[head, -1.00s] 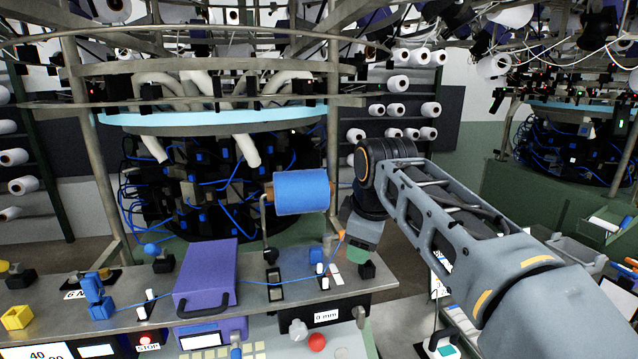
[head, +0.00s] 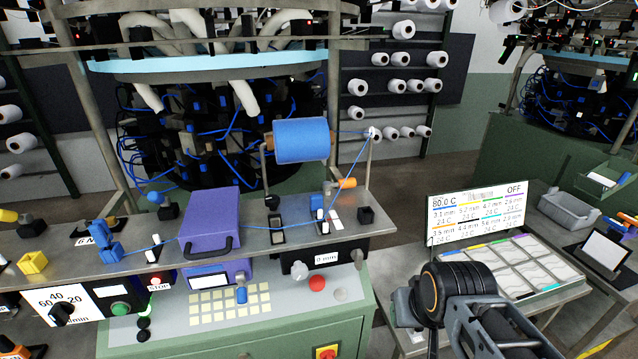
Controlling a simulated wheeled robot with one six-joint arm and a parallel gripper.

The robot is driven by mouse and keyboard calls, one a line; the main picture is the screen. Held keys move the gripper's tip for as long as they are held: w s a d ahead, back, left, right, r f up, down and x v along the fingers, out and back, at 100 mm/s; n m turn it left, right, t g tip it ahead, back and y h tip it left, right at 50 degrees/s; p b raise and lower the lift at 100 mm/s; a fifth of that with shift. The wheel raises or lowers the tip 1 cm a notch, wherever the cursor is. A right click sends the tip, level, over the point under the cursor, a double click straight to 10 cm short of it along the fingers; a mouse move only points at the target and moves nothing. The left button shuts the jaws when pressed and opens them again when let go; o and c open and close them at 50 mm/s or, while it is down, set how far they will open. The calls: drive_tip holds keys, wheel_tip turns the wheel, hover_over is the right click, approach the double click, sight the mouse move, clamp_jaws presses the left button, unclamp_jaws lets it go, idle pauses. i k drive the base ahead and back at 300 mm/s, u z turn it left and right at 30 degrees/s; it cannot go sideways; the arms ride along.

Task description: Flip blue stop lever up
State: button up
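The blue stop lever (head: 155,198) has a round blue knob and a black base, on the grey shelf (head: 345,234) left of the purple box. It leans to the left, with its knob only a little above its base. My gripper is at the lower right, well away from the lever, beyond the dark wrist joint. A grey part (head: 404,308) shows at the wrist's left side; its fingers cannot be made out.
A blue yarn spool (head: 302,140) stands above the shelf, with blue yarn running along it. A purple box (head: 210,222) and a blue guide block (head: 104,240) flank the lever. A display board (head: 478,213) stands at right.

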sight(154, 197)
drive_tip(key=u, duration=1.55)
drive_tip(key=k, duration=1.35)
drive_tip(key=u, duration=0.7)
drive_tip(key=i, duration=1.7)
drive_tip(key=z, duration=0.8)
